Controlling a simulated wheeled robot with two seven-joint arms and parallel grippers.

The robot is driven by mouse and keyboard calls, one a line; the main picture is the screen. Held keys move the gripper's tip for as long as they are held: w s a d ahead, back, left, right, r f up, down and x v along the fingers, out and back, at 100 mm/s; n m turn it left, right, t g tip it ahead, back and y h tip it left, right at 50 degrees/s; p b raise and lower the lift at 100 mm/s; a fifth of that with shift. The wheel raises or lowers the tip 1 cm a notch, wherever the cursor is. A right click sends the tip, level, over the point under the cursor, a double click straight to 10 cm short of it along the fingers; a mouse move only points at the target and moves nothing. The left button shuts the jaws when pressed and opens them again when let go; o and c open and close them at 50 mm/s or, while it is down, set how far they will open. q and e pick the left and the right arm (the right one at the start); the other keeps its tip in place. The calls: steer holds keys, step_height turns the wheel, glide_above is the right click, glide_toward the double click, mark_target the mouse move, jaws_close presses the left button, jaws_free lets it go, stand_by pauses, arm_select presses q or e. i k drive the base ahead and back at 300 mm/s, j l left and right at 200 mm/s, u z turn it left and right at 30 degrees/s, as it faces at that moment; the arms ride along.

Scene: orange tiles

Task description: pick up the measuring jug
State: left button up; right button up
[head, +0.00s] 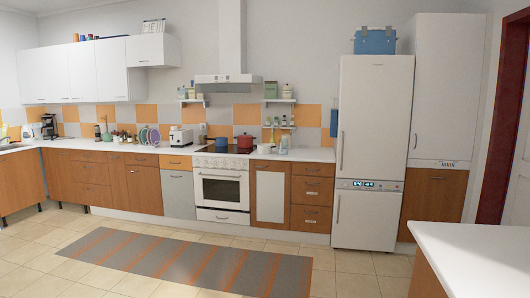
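I cannot make out the measuring jug for certain, as the things on the far counter are small. A pale, upright container (284,145) stands on the white counter right of the stove. A low whitish vessel (264,149) stands to its left, close to the red pot. I cannot tell whether either is the jug. Neither of my grippers is in view.
A stove (221,188) bears a red pot (245,141) and a blue pot (221,142). A fridge (372,150) stands right of the counter. A striped rug (190,262) lies on open tile floor. A white worktop (470,262) juts in at lower right.

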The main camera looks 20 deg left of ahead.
mark_target(283, 144)
steer(key=i+j+u, duration=0.25)
steer(key=i, duration=0.2)
steer(key=i+u, duration=0.25)
steer(key=i, duration=0.2)
steer(key=i+u, duration=0.1)
steer(key=i, duration=4.1)
steer(key=i+z, duration=0.25)
steer(key=i, duration=0.25)
steer(key=i+j+z, duration=0.25)
steer(key=i, duration=0.2)
steer(key=i+j+z, duration=0.25)
steer(key=i, duration=0.25)
